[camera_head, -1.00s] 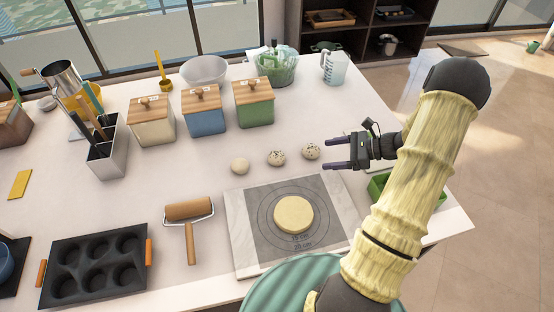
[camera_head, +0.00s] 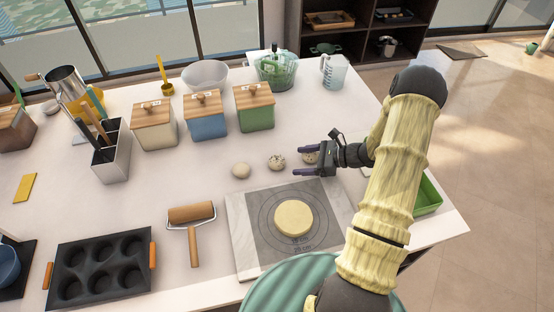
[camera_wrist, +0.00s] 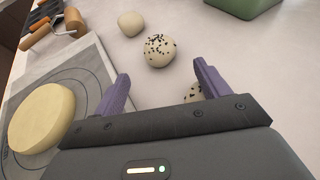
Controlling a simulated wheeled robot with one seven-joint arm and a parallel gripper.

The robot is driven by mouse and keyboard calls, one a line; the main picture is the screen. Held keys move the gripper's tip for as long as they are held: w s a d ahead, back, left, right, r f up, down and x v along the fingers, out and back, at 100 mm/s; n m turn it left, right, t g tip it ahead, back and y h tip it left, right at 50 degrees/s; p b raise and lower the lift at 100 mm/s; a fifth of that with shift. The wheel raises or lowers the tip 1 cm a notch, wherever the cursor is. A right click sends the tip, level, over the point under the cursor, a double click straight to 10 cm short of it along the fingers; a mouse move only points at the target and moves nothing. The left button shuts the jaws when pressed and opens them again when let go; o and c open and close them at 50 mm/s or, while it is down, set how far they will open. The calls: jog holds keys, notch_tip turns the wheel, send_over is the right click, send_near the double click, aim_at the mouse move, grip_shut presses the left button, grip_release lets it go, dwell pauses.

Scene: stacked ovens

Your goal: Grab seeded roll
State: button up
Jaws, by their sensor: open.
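Three dough rolls lie in a row on the white counter. The plain roll (camera_head: 241,170) is at the left, a seeded roll (camera_head: 276,162) in the middle, and another seeded roll (camera_head: 310,157) at the right. My gripper (camera_head: 299,160) is open and empty, fingers pointing left, over the right roll and partly covering it. In the wrist view, the middle black-speckled roll (camera_wrist: 159,50) lies just beyond the gap between the purple fingertips (camera_wrist: 161,72). The right roll (camera_wrist: 194,93) shows by the inner side of the right finger, mostly hidden by the gripper body.
A flat dough disc (camera_head: 293,218) rests on a marked pastry board (camera_head: 240,240) in front of the gripper. Lidded canisters, including a green one (camera_head: 254,108), stand behind the rolls. A rolling pin (camera_head: 192,214) lies left, and a green tray (camera_head: 428,195) sits right, partly behind my arm.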

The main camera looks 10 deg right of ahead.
aim_at(277, 161)
jog(key=shift+x, duration=1.35)
